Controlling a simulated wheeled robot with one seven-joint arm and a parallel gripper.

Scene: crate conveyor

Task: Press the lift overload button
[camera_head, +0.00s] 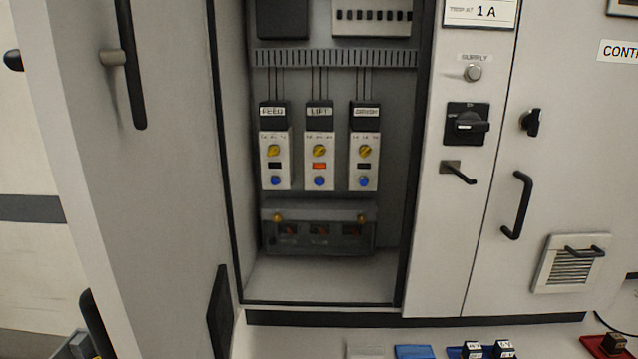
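Inside the open cabinet hang three overload units side by side. The middle one, labelled LIFT (319,147), has a black top, a yellow dial, an orange-red window (319,166) and a blue button (319,182) low on its white front. The FEED unit (275,150) is to its left, and a third unit (365,150) with a hard-to-read label is to its right. Both have a dark window and a blue button. My gripper is not clearly seen in this view.
A smoky clear cover box (319,228) with yellow knobs sits below the units. The open door (165,180) stands at left. At right are a rotary switch (467,124), a small lever (458,171) and a door handle (517,205). Coloured trays (415,352) lie at the bottom.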

